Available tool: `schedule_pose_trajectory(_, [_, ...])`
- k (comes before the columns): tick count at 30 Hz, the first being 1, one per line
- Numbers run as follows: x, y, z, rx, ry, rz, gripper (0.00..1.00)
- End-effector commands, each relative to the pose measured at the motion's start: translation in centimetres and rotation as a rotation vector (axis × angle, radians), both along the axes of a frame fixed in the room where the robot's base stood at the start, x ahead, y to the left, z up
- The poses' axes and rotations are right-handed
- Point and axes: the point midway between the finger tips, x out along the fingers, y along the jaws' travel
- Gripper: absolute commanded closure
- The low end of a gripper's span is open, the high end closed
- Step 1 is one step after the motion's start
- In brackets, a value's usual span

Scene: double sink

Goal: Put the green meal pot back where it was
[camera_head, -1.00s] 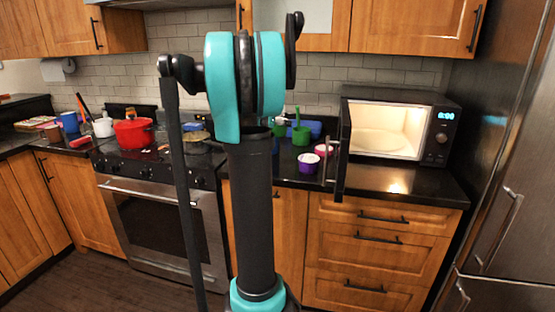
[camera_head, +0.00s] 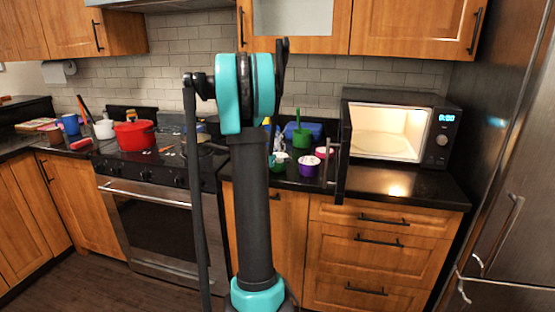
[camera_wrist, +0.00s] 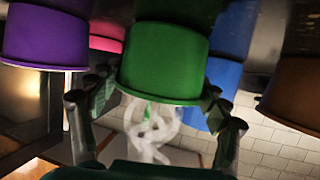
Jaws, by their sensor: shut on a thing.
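The green meal pot (camera_wrist: 165,60) fills the middle of the wrist view, where the picture appears upside down. My gripper (camera_wrist: 157,92) has one finger on each side of it and is shut on it. In the head view a small green pot with pale contents (camera_head: 278,160), likely the same one, shows just right of my arm over the counter. My arm hides part of it and the gripper. I cannot tell whether its base touches the counter.
A purple pot (camera_head: 309,166) and a pink one (camera_head: 323,153) stand close by on the right. A second green container with a green handle (camera_head: 301,137) is behind. The open microwave (camera_head: 385,132) is at right, a red pot (camera_head: 134,134) on the stove at left.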

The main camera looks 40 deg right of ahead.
Motion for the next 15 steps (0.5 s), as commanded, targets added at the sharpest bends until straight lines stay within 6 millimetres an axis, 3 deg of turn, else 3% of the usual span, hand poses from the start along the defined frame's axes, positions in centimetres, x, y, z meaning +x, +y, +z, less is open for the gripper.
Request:
schedule_pose_trajectory(9, [0.02,-0.01,-0.22,0.000,0.000,0.000,0.73])
schedule_pose_trajectory(10, [0.02,-0.01,-0.28,0.000,0.000,0.000,0.23])
schedule_pose_trajectory(15, [0.00,0.00,-0.23,0.000,0.000,0.000,0.03])
